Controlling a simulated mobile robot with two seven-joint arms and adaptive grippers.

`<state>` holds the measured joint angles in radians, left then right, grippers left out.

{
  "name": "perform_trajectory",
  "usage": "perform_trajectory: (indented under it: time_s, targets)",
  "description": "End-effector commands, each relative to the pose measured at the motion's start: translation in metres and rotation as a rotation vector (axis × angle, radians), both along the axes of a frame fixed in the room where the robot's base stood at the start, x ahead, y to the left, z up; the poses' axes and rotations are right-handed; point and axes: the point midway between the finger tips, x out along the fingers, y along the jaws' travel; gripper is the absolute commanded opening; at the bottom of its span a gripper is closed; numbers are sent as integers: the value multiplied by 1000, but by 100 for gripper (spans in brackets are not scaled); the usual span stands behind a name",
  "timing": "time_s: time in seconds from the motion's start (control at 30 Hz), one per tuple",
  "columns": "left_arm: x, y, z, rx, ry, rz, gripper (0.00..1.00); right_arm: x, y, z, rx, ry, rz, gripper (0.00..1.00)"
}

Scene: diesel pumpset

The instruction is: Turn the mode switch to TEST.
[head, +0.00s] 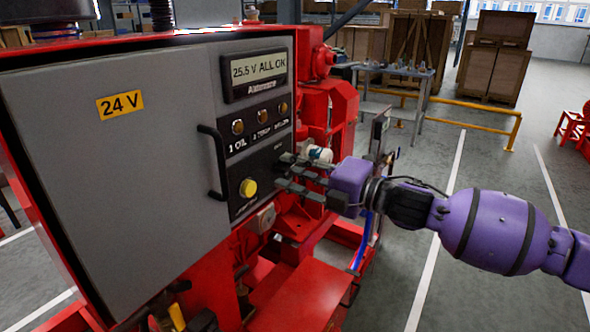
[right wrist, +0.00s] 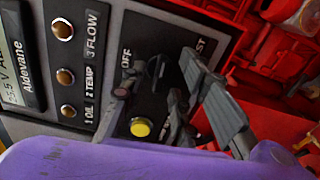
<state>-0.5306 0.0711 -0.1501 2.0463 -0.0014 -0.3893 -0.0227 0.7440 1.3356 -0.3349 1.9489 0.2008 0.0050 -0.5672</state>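The mode switch (right wrist: 156,72) is a dark knob on a black panel, between the label OFF and a label of which only "ST" shows, in the right wrist view. Its pointer direction is hard to read. In the head view it is hidden behind my right gripper (head: 281,172). The right gripper's fingers (right wrist: 184,84) are apart, close in front of the knob. I cannot tell whether they touch it. My left gripper is not in view.
The grey cabinet door (head: 130,150) has a black handle (head: 213,162). A yellow button (head: 248,188) sits beside the gripper, below several indicator lamps (head: 262,116). The display (head: 258,70) reads "25.5 V ALL OK". Red machinery (head: 340,105) stands behind; open floor lies right.

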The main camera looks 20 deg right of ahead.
Motion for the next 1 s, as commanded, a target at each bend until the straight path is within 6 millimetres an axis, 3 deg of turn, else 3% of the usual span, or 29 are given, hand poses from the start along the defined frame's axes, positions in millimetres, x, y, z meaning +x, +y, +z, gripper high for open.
perform_trajectory:
  time_s: [0.1, 0.3, 0.53, 0.73, 1.0]
  targets:
    - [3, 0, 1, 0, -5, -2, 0, 0, 0, 0, 0, 0, 0, 27]
    - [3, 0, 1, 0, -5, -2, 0, 0, 0, 0, 0, 0, 0, 1]
    - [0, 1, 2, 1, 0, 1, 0, 0, 0, 1, 6, 4, 0, 0]
    - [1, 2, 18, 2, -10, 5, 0, 0, 0, 5, 72, 51, -1, 0]
    - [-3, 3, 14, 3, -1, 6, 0, 0, 0, 1, 81, 62, 0, 0]
